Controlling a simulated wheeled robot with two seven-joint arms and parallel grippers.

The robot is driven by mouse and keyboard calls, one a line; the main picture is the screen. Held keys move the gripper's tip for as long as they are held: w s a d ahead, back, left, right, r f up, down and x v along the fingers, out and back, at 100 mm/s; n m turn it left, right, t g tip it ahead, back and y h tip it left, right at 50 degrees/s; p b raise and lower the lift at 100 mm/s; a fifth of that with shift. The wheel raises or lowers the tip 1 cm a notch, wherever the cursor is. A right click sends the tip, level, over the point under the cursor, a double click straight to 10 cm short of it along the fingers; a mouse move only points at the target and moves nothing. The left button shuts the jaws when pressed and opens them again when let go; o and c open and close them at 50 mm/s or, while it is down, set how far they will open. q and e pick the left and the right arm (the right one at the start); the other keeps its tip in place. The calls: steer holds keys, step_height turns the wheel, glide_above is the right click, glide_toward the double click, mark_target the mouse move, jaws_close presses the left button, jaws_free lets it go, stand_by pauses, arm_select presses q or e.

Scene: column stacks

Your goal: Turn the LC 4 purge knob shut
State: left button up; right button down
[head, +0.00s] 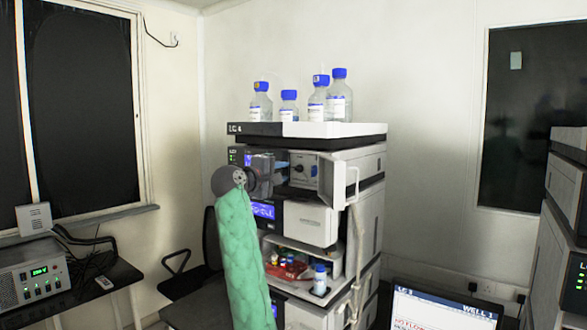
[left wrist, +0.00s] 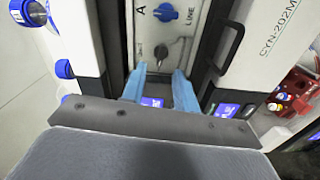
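The LC 4 stack (head: 305,130) stands in the middle of the head view. Its upper module has a recessed front panel with a small dark round knob (head: 298,168). My left gripper (head: 264,177) is at the panel's left side in the head view. Its two blue fingers (left wrist: 158,76) are apart with nothing between them, just short of the grey knob. My right gripper is out of view.
A white door (head: 339,182) stands open at the recess's right side. Several blue-capped bottles (head: 317,100) stand on the stack's top. A laptop (head: 440,308) is at the lower right, and another stack (head: 562,250) at the right edge.

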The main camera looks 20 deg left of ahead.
mark_target(295, 169)
arm_select(q)
steer(key=p+x, duration=0.1)
steer(key=x, duration=0.2)
steer(key=p+x, duration=0.1)
steer(key=shift+w+a+p, duration=0.2)
steer(key=shift+w+p, duration=0.15)
steer(key=shift+w, duration=0.1)
steer(key=shift+w+d, duration=0.35)
steer(key=shift+w, duration=0.1)
steer(key=shift+w+f, duration=0.15)
steer(key=shift+a, duration=0.1)
jaws_close()
